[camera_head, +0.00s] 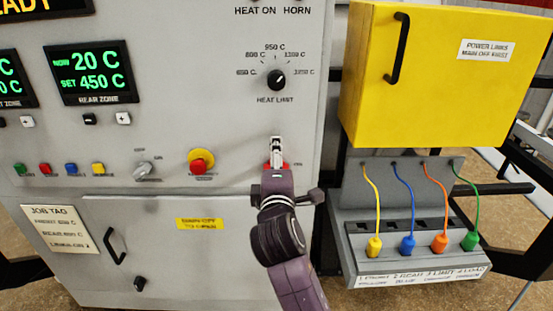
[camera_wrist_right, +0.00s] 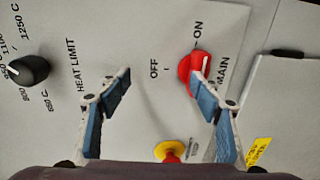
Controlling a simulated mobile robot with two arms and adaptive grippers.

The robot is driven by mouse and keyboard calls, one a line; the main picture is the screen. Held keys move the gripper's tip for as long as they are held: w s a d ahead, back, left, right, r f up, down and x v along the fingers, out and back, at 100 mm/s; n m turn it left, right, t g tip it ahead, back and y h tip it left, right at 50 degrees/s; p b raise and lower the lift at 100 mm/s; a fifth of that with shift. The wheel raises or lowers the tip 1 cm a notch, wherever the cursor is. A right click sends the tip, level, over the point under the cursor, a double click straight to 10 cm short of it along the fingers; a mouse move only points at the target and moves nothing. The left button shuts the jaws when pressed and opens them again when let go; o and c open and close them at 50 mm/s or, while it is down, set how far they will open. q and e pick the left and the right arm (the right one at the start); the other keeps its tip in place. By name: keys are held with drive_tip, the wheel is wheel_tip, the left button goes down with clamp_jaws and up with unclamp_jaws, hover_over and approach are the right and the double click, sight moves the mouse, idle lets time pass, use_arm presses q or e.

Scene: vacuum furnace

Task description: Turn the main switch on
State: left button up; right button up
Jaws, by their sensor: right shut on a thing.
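The main switch is a red knob (camera_wrist_right: 184,76) on the grey furnace panel (camera_head: 225,120), between the printed words OFF, ON and MAIN. In the head view a bit of its red (camera_head: 286,166) shows beside my right gripper (camera_head: 276,142). In the right wrist view my right gripper (camera_wrist_right: 162,94) is at the knob, with one blue-padded finger overlapping it. The other finger stands apart to the left in that picture; its contact with the knob cannot be told. My left gripper is not in view.
The heat limit dial (camera_head: 277,80) is above the switch. A red emergency button on a yellow base (camera_head: 201,161) and a grey selector (camera_head: 145,168) lie to its left. A yellow box (camera_head: 430,75) and a plug rack (camera_head: 350,250) with colored cables stand to the right.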

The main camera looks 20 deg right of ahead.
drive_tip(key=s, duration=0.1)
drive_tip(key=s+r, duration=0.1)
drive_tip(key=s+a+r, duration=0.1)
drive_tip(key=s, duration=0.1)
drive_tip(key=shift+s, duration=0.1)
drive_tip(key=shift+c, duration=1.1)
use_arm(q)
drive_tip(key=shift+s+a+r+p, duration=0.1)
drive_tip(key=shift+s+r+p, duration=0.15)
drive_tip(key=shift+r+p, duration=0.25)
use_arm(e)
drive_tip(key=shift+s+a+f, duration=0.15)
drive_tip(key=shift+s+f, duration=0.05)
drive_tip(key=shift+s, duration=0.3)
drive_tip(key=shift+s+a+f, duration=0.15)
drive_tip(key=shift+s+f, duration=0.05)
drive_tip(key=shift+s, duration=0.3)
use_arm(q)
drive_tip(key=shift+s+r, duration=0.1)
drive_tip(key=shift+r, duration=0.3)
